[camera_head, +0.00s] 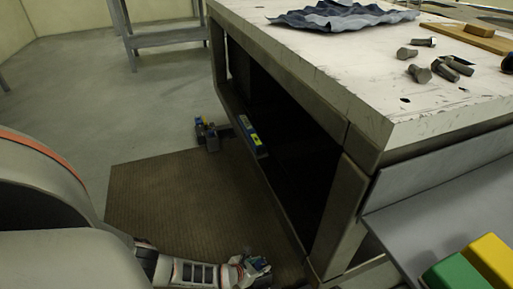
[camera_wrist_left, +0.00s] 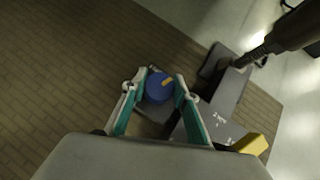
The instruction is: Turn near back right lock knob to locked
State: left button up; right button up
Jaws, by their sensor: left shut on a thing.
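A grey bracket with white markings (camera_wrist_left: 222,115) lies beside the knob. In the head view my left gripper (camera_head: 257,270) is low at the bottom, beside the foot of the workbench. The knob is too small and covered there to make out clearly. My right gripper is not in view.
The workbench (camera_head: 300,55) has an open dark space underneath; bolts (camera_head: 420,73) and a blue cloth (camera_head: 340,15) lie on top. A brown mat (camera_head: 165,195) covers the floor beside it. Another blue-and-yellow fitting (camera_head: 206,132) stands farther back. A yellow block (camera_wrist_left: 252,145) is near the bracket.

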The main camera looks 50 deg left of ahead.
pick_arm(q)
jog(key=shift+w+d+r+n+y, duration=0.1)
jog(key=shift+n+y, duration=0.25)
jog(key=shift+n, duration=0.15)
jog(key=shift+d+r+n+y, duration=0.1)
jog(key=shift+n+y, duration=0.25)
jog(key=shift+n, duration=0.15)
jog(key=shift+f+n+y+p, duration=0.15)
jog(key=shift+n+y+p, duration=0.15)
jog(key=shift+n+y, duration=0.1)
jog(key=shift+s+f+n+g+y, duration=0.2)
jog(key=shift+n+g+y, duration=0.3)
jog(key=shift+n, duration=0.4)
jog(key=n+g+y+b, duration=0.1)
jog(key=n+y, duration=0.1)
jog(key=n, duration=0.1)
jog(key=shift+s+a, duration=0.1)
jog(key=shift+n+g+y, duration=0.3)
jog(key=shift+a+r, duration=0.1)
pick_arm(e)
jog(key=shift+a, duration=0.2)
pick_arm(q)
jog(key=o, duration=1.1)
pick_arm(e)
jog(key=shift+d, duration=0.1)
